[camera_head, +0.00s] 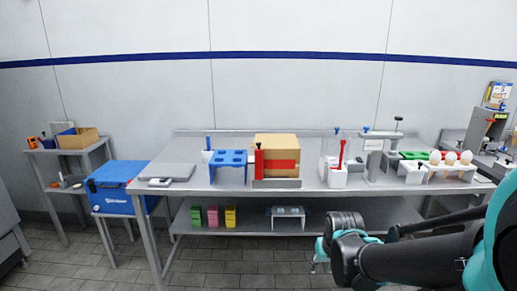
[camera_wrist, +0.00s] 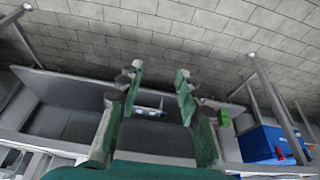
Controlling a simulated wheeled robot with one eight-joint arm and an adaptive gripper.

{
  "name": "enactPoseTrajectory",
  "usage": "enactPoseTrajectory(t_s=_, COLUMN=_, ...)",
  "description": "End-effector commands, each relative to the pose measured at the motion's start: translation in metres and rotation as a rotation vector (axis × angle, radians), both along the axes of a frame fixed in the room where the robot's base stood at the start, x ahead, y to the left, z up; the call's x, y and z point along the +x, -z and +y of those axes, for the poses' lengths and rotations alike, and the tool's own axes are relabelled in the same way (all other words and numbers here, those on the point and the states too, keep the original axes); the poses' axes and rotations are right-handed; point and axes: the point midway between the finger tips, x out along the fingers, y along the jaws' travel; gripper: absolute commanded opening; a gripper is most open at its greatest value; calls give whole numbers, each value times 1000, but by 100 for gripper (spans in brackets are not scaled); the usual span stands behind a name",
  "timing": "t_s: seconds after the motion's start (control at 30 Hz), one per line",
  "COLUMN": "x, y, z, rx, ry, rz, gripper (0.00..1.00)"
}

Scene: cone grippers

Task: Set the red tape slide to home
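A cardboard box (camera_head: 283,143) with a red band across its front stands on a low grey base (camera_head: 277,183) in the middle of the bench. A red upright piece (camera_head: 259,162) with a dark top stands at the box's left front; it looks like the red tape slide, but its marks are too small to read. My gripper (camera_head: 318,256) hangs low in front of the bench, at the right, well apart from the box. In the wrist view my gripper (camera_wrist: 158,88) is open with nothing between its fingers. I cannot make out the red slide in the wrist view.
A blue holder (camera_head: 228,158) and a grey flat device (camera_head: 168,171) stand left of the box. Another red upright tool (camera_head: 341,155), a press-like stand (camera_head: 376,160) and an egg rack (camera_head: 451,168) stand right. A blue cooler (camera_head: 118,185) stands lower left. The lower shelf holds coloured blocks (camera_head: 213,215).

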Motion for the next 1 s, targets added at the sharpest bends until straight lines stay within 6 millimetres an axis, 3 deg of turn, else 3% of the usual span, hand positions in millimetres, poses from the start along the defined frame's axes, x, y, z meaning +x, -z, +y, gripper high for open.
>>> enactPoseTrajectory(t_s=0.43, x=0, y=0, z=0, rx=0, ry=0, rz=0, gripper=36)
enactPoseTrajectory(t_s=0.47, x=0, y=0, z=0, rx=0, ry=0, rz=0, gripper=39)
enactPoseTrajectory(t_s=0.6, x=9, y=-4, z=9, rx=34, ry=-39, rz=-8, gripper=40)
enactPoseTrajectory(t_s=0.77, x=48, y=-25, z=48, rx=175, ry=-206, rz=-73, gripper=40)
enactPoseTrajectory(t_s=0.9, x=101, y=-64, z=86, rx=326, ry=-396, rz=-227, gripper=40)
enactPoseTrajectory(t_s=1.0, x=140, y=-98, z=103, rx=410, ry=-509, rz=-379, gripper=40)
